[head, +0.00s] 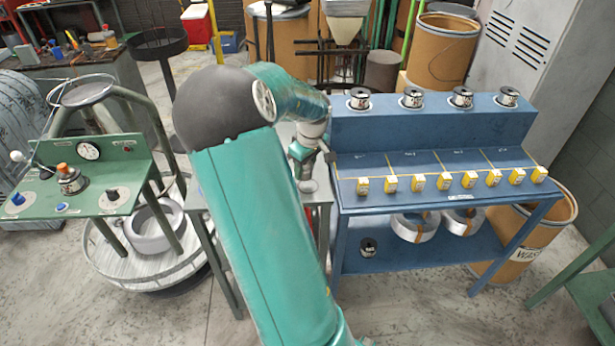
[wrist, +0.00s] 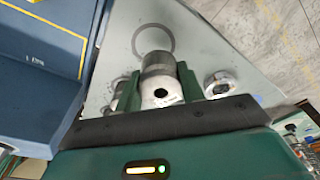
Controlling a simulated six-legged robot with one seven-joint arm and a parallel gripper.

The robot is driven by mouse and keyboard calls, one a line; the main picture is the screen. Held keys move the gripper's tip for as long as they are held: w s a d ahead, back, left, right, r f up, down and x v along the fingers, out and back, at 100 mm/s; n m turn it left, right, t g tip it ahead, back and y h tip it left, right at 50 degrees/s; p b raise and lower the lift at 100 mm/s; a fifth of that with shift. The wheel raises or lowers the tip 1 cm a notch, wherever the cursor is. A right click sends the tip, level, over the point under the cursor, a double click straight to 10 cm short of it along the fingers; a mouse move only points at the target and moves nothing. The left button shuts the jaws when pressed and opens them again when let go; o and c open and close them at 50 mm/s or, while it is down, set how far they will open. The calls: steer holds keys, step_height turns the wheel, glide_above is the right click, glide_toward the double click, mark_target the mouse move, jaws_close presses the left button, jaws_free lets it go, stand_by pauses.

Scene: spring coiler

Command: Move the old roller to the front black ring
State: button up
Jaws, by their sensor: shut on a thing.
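The old roller (wrist: 160,66), a worn grey metal cylinder with a dark hole in its end face, is between the green fingers of my gripper (wrist: 160,88) in the wrist view. My gripper is shut on it. A dark ring (wrist: 154,25) is marked on the grey table top just beyond the roller. The roller covers the ring's lower part in this view, and I cannot tell its height above the table. In the head view my gripper (head: 303,158) points down over the grey table; my arm hides much of that table.
A shiny round metal part (wrist: 220,83) stands on the table right of the roller. The blue bench (head: 440,204) with spools and yellow tags borders the table on the right. The green console (head: 105,195) is on the left. The table beyond the ring is clear.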

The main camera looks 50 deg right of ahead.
mark_target(308, 177)
steer(key=shift+s+d+f, duration=0.15)
steer(key=shift+s+f, duration=0.05)
steer(key=shift+f, duration=0.75)
steer(key=shift+s+d+f, duration=0.15)
steer(key=shift+s+f, duration=0.05)
steer(key=shift+f, duration=0.75)
steer(key=shift+f, duration=0.1)
steer(key=o, duration=1.3)
steer(key=shift+f, duration=0.1)
steer(key=shift+c, duration=0.2)
